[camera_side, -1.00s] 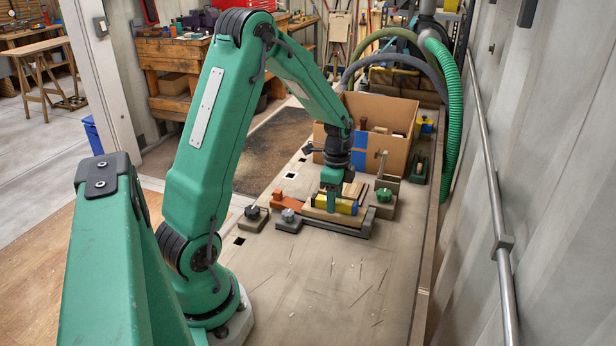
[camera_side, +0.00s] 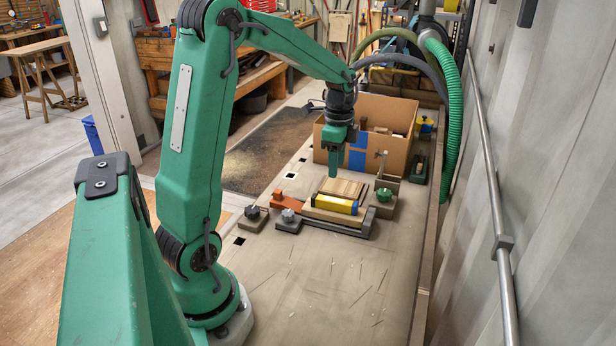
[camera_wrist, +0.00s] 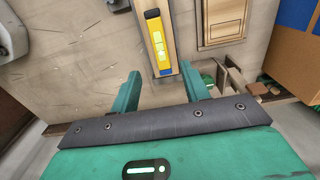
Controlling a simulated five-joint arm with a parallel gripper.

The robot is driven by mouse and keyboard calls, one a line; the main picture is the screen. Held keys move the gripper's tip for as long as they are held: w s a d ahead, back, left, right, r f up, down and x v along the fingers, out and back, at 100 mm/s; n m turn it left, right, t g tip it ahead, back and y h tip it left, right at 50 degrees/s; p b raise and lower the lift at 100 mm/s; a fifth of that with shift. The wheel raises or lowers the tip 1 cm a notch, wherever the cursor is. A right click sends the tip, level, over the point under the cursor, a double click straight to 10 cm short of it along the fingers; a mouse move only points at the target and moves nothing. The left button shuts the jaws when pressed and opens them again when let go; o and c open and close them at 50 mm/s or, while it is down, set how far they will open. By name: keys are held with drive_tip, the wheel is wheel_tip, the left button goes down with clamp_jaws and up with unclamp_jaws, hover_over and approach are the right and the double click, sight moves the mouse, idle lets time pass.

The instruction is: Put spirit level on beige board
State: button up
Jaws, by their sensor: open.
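The spirit level (camera_side: 336,204), yellow with a blue end, lies flat along the beige board (camera_side: 318,213) near the middle of the bench. In the wrist view the spirit level (camera_wrist: 156,38) rests on the beige board (camera_wrist: 172,66), lengthwise along it. My gripper (camera_side: 335,174) hangs above and a little behind the level, pointing down, apart from it. In the wrist view my gripper (camera_wrist: 161,84) has its two fingers wide apart with nothing between them, and the level's blue end lies just beyond them.
A framed wooden panel (camera_side: 344,187) lies just behind the board. A green-knobbed clamp (camera_side: 384,195), an orange block (camera_side: 284,201) and a grey knobbed clamp (camera_side: 288,219) surround it. An open cardboard box (camera_side: 394,150) stands behind. The bench front is clear.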

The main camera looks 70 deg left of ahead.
drive_tip(key=shift+r, duration=0.7)
drive_tip(key=s+d+r+n+t, duration=0.2)
drive_tip(key=s+d+r+n, duration=0.1)
drive_tip(key=s+d, duration=0.4)
drive_tip(key=s+d+r+n+t, duration=0.3)
drive_tip(key=s+d+n, duration=0.3)
drive_tip(key=d, duration=0.5)
drive_tip(key=shift+s+r+t, duration=0.3)
drive_tip(key=shift+s+r, duration=0.3)
drive_tip(key=shift+s, duration=0.25)
